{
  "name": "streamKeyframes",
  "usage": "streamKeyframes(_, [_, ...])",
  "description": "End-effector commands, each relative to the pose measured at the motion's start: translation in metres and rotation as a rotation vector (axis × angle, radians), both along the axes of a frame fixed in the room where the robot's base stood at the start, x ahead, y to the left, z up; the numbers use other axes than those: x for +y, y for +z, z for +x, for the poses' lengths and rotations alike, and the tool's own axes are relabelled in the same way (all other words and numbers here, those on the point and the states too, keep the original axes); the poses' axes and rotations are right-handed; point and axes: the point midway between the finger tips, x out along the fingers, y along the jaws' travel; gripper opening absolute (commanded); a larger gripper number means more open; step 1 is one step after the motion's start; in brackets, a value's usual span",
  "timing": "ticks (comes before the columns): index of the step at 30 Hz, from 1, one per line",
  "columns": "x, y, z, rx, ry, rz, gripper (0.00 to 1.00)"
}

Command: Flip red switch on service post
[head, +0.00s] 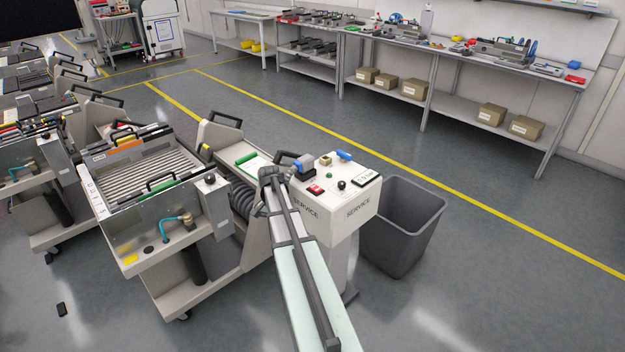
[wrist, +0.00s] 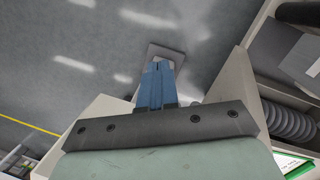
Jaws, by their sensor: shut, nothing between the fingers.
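The service post (head: 352,207) is a pale box marked SERVICE on a column, in the middle of the head view. The red switch (head: 315,189) is on the near left part of its top panel. My gripper (head: 308,161) appears over the left part of the panel, with its blue fingers a little beyond the switch in the picture. I cannot tell their height above the panel. In the wrist view the blue fingers (wrist: 157,68) are close together and empty. The switch does not show there.
A black knob (head: 342,184), green button (head: 329,175) and blue lever (head: 344,155) share the panel. A grey bin (head: 405,228) stands right of the post. A feeder trolley (head: 130,262) stands close on the left. Open floor lies beyond, before the workbenches.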

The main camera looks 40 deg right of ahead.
Motion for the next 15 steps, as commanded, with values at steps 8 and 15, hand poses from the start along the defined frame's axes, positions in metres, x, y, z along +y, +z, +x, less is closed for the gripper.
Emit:
streamKeyframes(8, [-0.065,0.08,0.018,-0.048,-0.151,-0.04,0.0])
streamKeyframes(15, [-0.117,0.153,0.02,-0.083,-0.28,-0.073,0.0])
